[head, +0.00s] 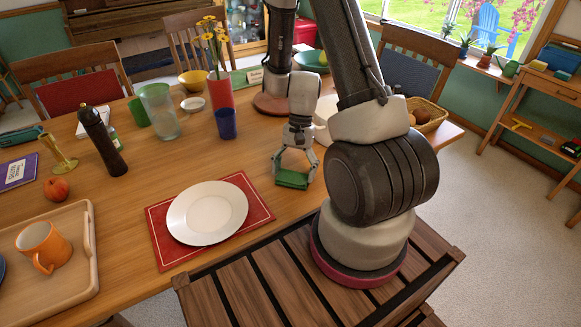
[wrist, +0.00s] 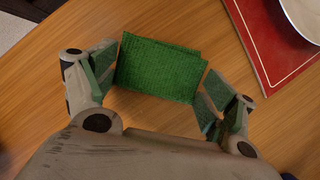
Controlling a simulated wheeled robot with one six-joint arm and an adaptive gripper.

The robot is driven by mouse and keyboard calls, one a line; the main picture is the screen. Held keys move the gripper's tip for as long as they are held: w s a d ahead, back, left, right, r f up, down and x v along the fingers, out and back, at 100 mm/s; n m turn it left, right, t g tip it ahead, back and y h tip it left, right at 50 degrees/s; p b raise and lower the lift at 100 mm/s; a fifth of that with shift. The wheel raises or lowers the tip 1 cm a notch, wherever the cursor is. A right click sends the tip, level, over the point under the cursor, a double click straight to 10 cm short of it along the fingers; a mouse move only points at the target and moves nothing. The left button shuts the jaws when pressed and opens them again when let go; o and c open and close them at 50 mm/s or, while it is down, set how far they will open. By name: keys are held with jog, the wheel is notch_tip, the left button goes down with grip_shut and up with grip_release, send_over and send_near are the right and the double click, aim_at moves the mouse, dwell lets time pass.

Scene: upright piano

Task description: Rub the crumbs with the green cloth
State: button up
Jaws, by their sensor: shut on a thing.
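The green cloth (head: 291,179) is a folded rectangle between the fingers of my gripper (head: 294,176), low over the wooden table to the right of the red placemat. In the wrist view the cloth (wrist: 160,70) spans the gap between the two fingers of my gripper (wrist: 157,88), which are shut on it. I cannot tell whether the cloth touches the table top. No crumbs can be made out in either view; the cloth and gripper may cover some.
A white plate (head: 208,212) lies on the red placemat (head: 259,211) to the left. A wooden tray (head: 84,262) holds an orange mug (head: 42,246). Bare table lies between placemat and cup.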

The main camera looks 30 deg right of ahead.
aim_at(302, 181)
jog(key=shift+s+f, duration=0.1)
jog(key=shift+s, duration=2.05)
jog(key=shift+c, duration=0.5)
jog(key=shift+w, duration=4.1)
jog(key=shift+d+f, duration=0.15)
jog(key=shift+d, duration=1.1)
jog(key=shift+s+d, duration=0.1)
jog(key=shift+s, duration=4)
jog(key=shift+c, duration=0.2)
jog(key=shift+w+f, duration=0.1)
jog(key=shift+w, duration=4)
